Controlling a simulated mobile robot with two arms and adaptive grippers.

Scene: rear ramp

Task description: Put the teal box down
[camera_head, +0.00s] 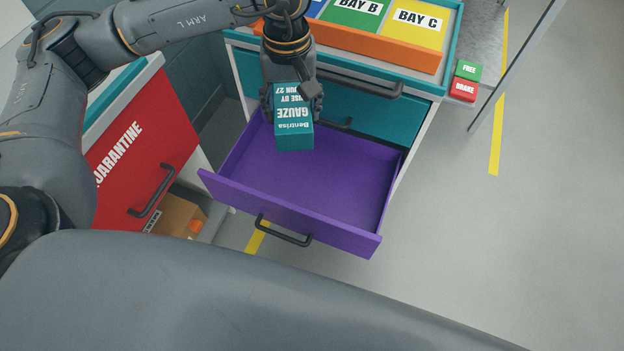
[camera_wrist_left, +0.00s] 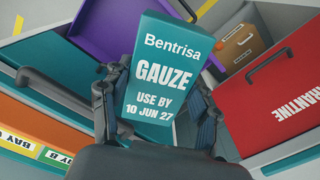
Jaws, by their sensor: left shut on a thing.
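A teal box (camera_head: 293,118) marked Bentrisa GAUZE, use by 10 Jun 27, is in my left gripper (camera_head: 291,96). The left wrist view shows the teal box (camera_wrist_left: 165,62) between both fingers of that gripper (camera_wrist_left: 160,105). In the head view the box appears above the back part of an open purple drawer (camera_head: 310,182). The drawer floor that shows is empty. I cannot tell how high the box is above it. The purple drawer also shows in the left wrist view (camera_wrist_left: 95,35). My right gripper is not in view.
Above the drawer is a closed teal drawer (camera_head: 372,112); an orange-edged tray with BAY B (camera_head: 358,12) and BAY C (camera_head: 410,22) sits on top. A red QUARANTINE front (camera_head: 145,150) stands left, with a cardboard box (camera_head: 178,215) below. Red BRAKE and green FREE pedals (camera_head: 465,80) are right. Floor right is clear.

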